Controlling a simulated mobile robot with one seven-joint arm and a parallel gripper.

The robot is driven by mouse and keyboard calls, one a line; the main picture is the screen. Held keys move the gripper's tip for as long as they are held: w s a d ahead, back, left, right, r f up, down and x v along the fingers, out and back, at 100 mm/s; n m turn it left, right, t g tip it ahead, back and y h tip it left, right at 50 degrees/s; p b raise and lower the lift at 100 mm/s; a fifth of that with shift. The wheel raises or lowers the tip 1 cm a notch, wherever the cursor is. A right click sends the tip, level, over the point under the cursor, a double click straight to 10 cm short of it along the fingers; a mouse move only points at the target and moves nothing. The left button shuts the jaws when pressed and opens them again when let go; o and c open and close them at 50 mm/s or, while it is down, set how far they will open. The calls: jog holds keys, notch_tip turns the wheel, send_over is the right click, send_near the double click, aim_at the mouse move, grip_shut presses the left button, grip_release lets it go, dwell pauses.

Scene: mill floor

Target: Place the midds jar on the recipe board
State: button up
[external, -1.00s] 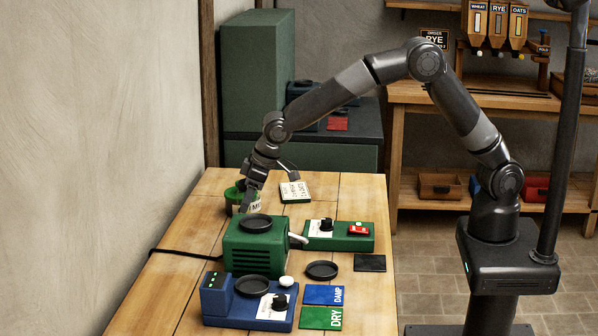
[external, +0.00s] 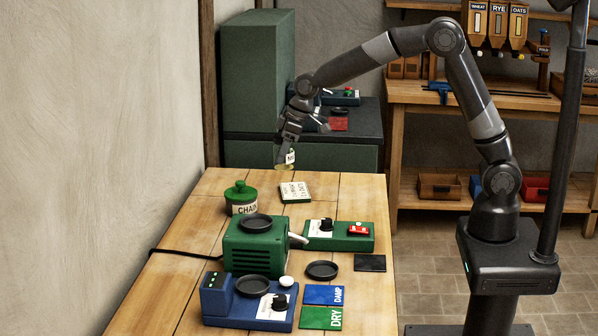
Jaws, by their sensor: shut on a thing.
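My gripper (external: 289,145) is shut on a small jar, the midds jar (external: 291,158). Only part of its white label, starting with "M", shows below the fingers; the rest is hidden. The jar hangs in the air near the far end of the wooden bench, just beyond a pale card with printed lines (external: 295,191). This card looks like the recipe board, but its text is too small to read surely. It lies on the bench, apart from the jar.
A green-lidded jar labelled "CHAFF" (external: 241,199) stands left of the card. A green machine (external: 255,247), a green control box (external: 340,237) and a blue scale-like device (external: 248,303) stand nearer. Bare wood (external: 345,190) lies right of the card.

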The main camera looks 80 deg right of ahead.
jog(key=s+d+r, duration=0.1)
jog(key=s+d, duration=0.9)
jog(key=d, duration=0.6)
send_over(294, 190)
jog(key=shift+n+y, duration=0.3)
jog(key=shift+n, duration=0.1)
jog(key=shift+f, duration=5.35)
jog(key=shift+f, duration=0.15)
jog(key=o, duration=1.2)
